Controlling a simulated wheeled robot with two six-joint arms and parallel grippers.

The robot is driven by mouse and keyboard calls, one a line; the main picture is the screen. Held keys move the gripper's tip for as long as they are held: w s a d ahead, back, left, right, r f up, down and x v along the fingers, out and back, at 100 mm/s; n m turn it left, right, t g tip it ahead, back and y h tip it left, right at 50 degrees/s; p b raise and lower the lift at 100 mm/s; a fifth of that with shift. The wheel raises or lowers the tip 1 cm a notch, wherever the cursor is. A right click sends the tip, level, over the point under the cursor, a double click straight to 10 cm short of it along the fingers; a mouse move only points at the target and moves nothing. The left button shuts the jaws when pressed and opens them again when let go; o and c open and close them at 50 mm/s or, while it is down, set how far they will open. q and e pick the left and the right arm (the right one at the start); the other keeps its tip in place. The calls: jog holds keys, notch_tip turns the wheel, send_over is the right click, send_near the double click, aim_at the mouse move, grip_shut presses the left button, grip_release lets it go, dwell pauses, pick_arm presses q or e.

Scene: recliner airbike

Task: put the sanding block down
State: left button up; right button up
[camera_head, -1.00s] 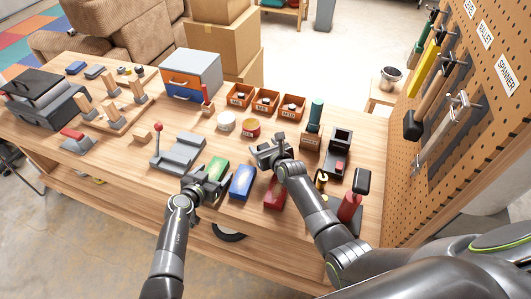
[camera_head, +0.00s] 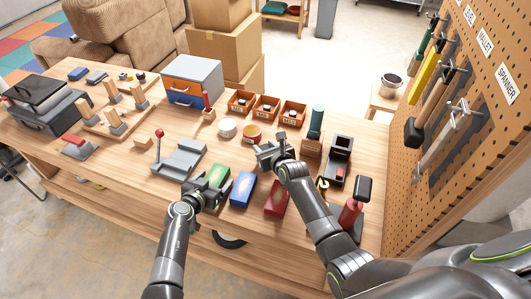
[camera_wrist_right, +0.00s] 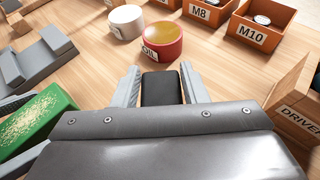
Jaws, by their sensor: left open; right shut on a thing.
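My right gripper (camera_head: 270,150) is shut on a small dark block (camera_wrist_right: 160,90), apparently the sanding block. In the right wrist view the block sits between the two grey fingers, just short of the red-and-yellow tin (camera_wrist_right: 162,42). I cannot tell whether its underside touches the bench (camera_head: 330,210). The green block also shows at the left of the right wrist view, with a grainy pale top (camera_wrist_right: 35,118).
A blue block (camera_head: 243,188) and a red block (camera_head: 277,198) lie near the front edge. A white tin (camera_head: 227,128) and labelled orange bins (camera_head: 266,104) stand behind. The wooden driver holder (camera_head: 311,146) is close on the right. A grey lever fixture (camera_head: 180,160) stands left.

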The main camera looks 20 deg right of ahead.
notch_tip(320, 180, up, 7)
jog(key=shift+r, duration=0.2)
jog(key=shift+f, duration=4.95)
jog(key=shift+f, duration=0.1)
jog(key=o, duration=1.1)
jog(key=v, duration=1.2)
jog(key=shift+o, duration=0.5)
